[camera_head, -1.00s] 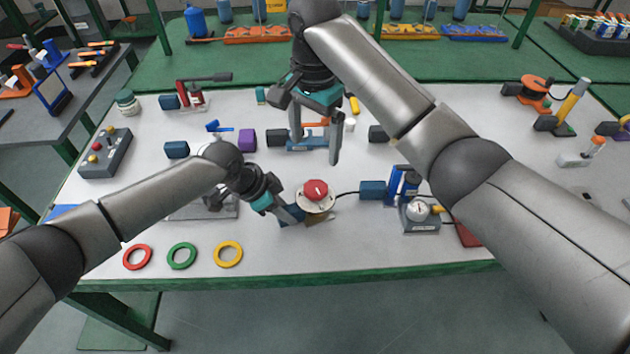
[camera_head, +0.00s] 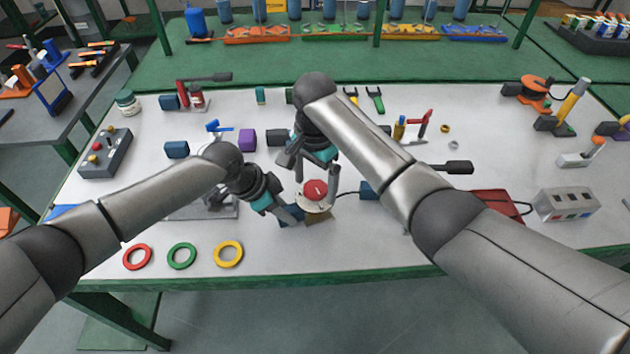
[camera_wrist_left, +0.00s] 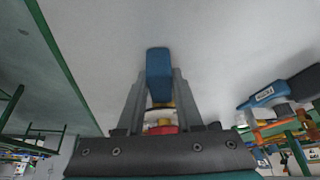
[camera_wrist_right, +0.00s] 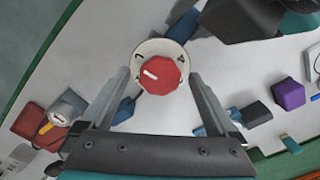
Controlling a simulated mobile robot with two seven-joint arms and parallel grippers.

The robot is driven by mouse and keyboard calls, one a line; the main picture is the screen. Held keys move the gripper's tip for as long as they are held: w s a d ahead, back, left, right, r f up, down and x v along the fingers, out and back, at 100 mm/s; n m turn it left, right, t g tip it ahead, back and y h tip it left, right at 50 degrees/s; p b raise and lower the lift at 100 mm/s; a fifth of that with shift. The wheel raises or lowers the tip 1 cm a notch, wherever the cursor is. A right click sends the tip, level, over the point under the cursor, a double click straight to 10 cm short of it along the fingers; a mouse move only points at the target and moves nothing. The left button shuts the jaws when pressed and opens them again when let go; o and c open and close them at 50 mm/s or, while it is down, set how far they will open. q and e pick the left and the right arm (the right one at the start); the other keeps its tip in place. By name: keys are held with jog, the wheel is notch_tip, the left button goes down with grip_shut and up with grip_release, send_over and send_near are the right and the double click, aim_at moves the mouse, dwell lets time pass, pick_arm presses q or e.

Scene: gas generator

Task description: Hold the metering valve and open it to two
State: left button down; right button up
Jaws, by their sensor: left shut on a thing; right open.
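In the right wrist view the red knob (camera_wrist_right: 161,76) sits between the fingertips, with a gap on both sides. Its white line points to the upper left. The dial marks are too small to read.
A dark cable runs right from the valve to a blue block (camera_head: 369,190). Red, green (camera_head: 182,256) and yellow rings lie at the front left. A control box with buttons (camera_head: 105,152) stands at the far left. A purple block (camera_head: 247,140) stands behind the left gripper.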

jog(key=c, duration=1.4)
